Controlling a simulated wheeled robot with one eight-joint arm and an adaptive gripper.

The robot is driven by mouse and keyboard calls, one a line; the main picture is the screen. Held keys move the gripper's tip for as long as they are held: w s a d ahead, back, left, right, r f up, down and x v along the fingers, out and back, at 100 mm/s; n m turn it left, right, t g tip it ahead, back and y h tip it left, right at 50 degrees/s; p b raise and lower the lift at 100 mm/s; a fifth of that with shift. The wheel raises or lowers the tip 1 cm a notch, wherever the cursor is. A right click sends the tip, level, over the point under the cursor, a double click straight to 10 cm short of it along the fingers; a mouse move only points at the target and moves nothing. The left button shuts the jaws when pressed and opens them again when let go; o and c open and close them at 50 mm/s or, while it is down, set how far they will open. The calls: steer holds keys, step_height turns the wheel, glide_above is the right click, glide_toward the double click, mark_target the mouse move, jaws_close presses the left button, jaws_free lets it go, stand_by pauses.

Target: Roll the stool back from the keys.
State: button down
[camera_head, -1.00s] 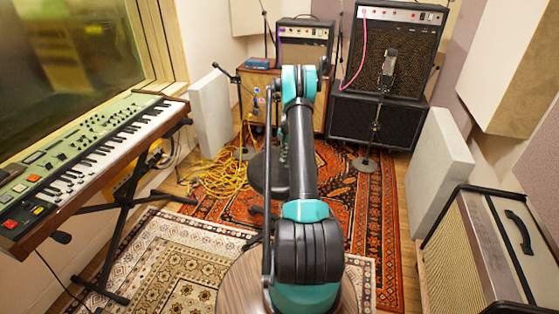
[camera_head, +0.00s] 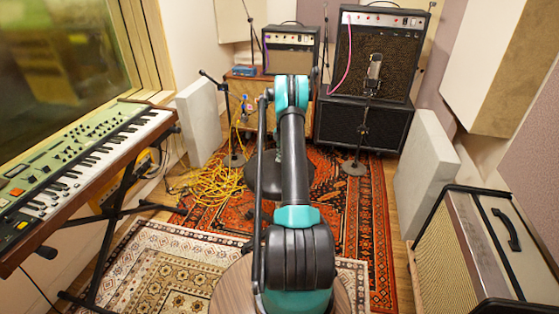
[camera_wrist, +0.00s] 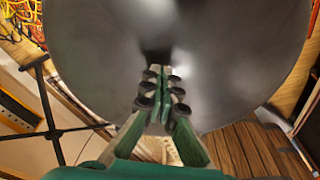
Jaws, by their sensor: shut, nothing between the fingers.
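The stool's round black seat (camera_head: 262,178) stands on the patterned rug beyond my arm, which hides much of it. The seat (camera_wrist: 100,70) fills most of the wrist view, dark and slightly shiny. My gripper (camera_wrist: 163,72) is shut and empty, its fingertips over the seat's near part; I cannot tell whether they touch it. The arm hides my gripper in the head view. The keyboard (camera_head: 85,165), with its white and black keys, stands at the left on a black folding stand, apart from the seat.
Yellow cables (camera_head: 215,185) lie tangled left of the stool. A microphone stand (camera_head: 354,165) stands on the right of the rug. Amplifiers (camera_head: 365,115) line the back, and another amp (camera_head: 480,250) is at the right. The cream rug (camera_head: 165,270) is clear at the front left.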

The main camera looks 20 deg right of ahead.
step_height(320, 180, up, 11)
steer(key=d, duration=0.2)
steer(key=shift+w, duration=0.35)
